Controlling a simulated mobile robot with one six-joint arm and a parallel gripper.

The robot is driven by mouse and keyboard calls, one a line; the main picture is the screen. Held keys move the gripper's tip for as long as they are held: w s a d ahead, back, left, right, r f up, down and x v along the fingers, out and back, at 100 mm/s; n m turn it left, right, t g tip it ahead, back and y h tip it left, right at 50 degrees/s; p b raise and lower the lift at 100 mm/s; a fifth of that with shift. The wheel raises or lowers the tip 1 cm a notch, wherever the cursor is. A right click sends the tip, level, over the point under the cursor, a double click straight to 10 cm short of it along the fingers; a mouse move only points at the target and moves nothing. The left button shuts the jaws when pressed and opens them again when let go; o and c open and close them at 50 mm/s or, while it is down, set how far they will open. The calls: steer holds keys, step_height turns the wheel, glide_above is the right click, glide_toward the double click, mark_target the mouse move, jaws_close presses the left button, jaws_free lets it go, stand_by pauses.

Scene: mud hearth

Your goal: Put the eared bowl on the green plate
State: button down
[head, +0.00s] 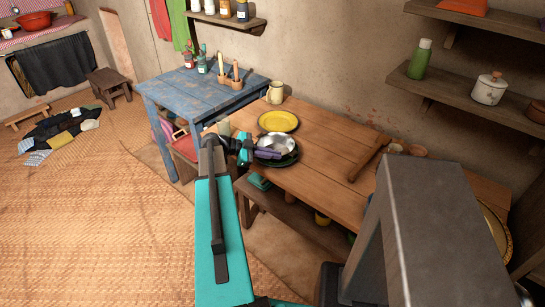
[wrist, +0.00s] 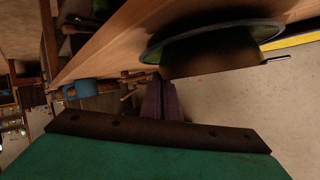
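The eared bowl (head: 277,141), silvery and shallow, is over the dark green plate (head: 290,161) on the wooden table. In the wrist view the view is upside down. The bowl (wrist: 212,58) shows there as a dark brown shape against the green plate (wrist: 240,27), one ear sticking out at right. I cannot tell whether a small gap is left between bowl and plate. My gripper (head: 269,153) is at the bowl's near side. Its purple fingers (wrist: 161,84) are close together at the bowl's left edge, seemingly shut on the other ear, which they hide.
A yellow plate (head: 279,121) lies just behind, with a cream mug (head: 275,92) beyond it. A wooden rolling-pin-like bar (head: 369,158) and small clay cups (head: 407,150) stand to the right. A blue table (head: 195,95) is at left. The table between plate and bar is clear.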

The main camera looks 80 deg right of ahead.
steer(key=c, duration=2)
jaws_free()
steer(key=b+v, duration=0.3)
steer(key=v, duration=0.9)
